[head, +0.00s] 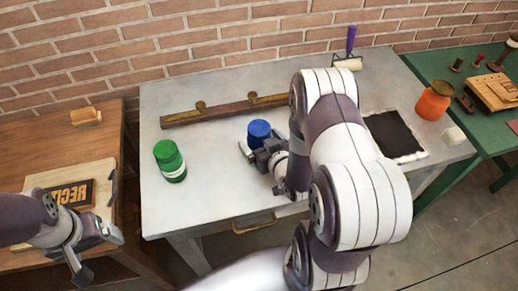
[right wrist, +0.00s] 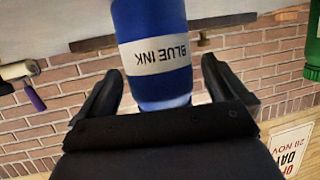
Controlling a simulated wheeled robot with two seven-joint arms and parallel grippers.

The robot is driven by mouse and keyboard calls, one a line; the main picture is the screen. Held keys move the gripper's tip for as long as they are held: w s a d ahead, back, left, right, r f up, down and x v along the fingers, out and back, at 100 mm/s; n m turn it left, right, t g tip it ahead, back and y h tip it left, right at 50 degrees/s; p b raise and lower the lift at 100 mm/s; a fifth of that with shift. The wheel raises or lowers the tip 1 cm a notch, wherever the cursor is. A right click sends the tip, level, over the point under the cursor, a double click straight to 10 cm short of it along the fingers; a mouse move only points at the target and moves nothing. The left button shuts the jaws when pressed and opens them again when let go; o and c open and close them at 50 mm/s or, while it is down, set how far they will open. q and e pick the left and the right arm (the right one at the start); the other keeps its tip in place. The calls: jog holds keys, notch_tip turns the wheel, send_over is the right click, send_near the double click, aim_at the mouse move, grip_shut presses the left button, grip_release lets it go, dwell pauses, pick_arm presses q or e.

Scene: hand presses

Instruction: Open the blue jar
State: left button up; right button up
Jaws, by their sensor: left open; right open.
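The blue jar (head: 259,130) stands on the grey metal table; my right gripper and arm partly cover it. In the right wrist view the blue jar (right wrist: 150,20) carries a white label reading "BLUE INK", shown upside down. My right gripper (head: 260,143) is open at the jar's near side. In its wrist view the two fingers stand on either side of the jar, with a gap visible at each side. My left gripper (head: 97,230) is open and empty at the lower left, by the wooden table.
A green jar (head: 170,160) stands left of the blue jar. A wooden bar (head: 222,111) with brass knobs lies behind. A roller (head: 348,62), a black slab (head: 394,135) and an orange pot (head: 433,102) are to the right. A drawer handle (head: 254,226) is at the front.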

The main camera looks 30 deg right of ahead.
jog(key=shift+w+f, duration=0.2)
jog(key=shift+w, duration=0.5)
jog(key=shift+c, duration=0.7)
jog(key=c, duration=1.5)
jog(key=shift+r, duration=0.15)
grip_shut()
pick_arm(q)
jog(key=shift+f, duration=0.25)
